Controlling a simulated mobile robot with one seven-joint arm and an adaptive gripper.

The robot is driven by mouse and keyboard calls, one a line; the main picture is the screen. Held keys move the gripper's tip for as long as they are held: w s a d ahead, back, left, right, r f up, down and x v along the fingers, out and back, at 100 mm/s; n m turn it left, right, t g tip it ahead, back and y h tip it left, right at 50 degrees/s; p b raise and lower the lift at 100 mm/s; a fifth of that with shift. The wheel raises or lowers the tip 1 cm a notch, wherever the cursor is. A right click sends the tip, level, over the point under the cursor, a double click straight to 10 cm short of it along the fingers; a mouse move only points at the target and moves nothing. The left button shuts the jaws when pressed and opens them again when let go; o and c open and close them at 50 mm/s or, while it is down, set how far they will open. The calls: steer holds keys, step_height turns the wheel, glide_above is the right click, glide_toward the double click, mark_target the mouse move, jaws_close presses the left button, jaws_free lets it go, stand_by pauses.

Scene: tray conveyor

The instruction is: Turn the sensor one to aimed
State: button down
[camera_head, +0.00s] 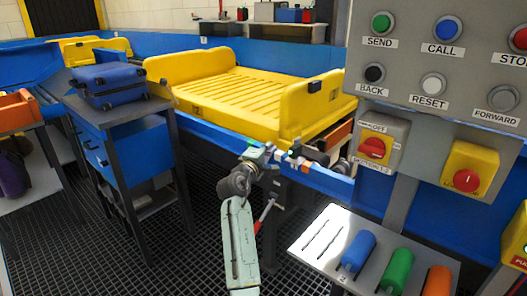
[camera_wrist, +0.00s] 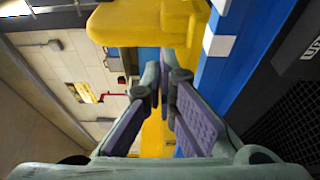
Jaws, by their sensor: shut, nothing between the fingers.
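My gripper (camera_head: 290,155) is at the blue side rail of the conveyor, in front of the yellow tray. It is small and cluttered there in the head view. In the wrist view my gripper (camera_wrist: 163,82) has its fingers together at the tips, with nothing between them. Small white, blue and orange parts (camera_head: 305,166) sit at the rail close by the fingers. I cannot tell which of them, if any, is sensor one, nor which way it is turned. No sensor stands out in the wrist view.
A yellow tray (camera_head: 240,92) lies on the conveyor. A control panel (camera_head: 402,78) with labelled buttons and red rotary switches stands at the right. A blue case (camera_head: 108,84) rests on a stand at left.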

mark_target(296, 148)
steer(key=shift+w+d+p, duration=0.3)
steer(key=shift+d+p, duration=0.25)
steer(key=shift+d, duration=0.55)
steer(key=shift+w+d+p, duration=0.25)
steer(key=shift+d+p, duration=0.3)
steer(key=shift+d, duration=0.5)
steer(key=shift+s+d+p, duration=0.35)
steer(key=shift+d, duration=0.05)
steer(key=shift+a, duration=0.1)
